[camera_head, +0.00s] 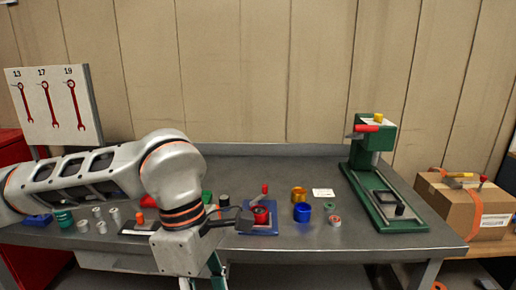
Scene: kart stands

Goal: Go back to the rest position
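My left arm comes in from the left over the workbench (310,240), and its wrist is bent downward at the bench's front edge. My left gripper (204,282) hangs below the wrist at the bottom edge of the picture. It is partly cut off, and I cannot tell whether it is open or shut. No held object shows. My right arm and gripper are not in view.
A blue fixture with a red part (260,214) sits right of my wrist. Gold (299,195) and blue (302,212) rings lie nearby. A green press (371,165) stands right; a cardboard box (462,205) lies beyond. Several small cylinders (100,222) stand left, partly behind my arm.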

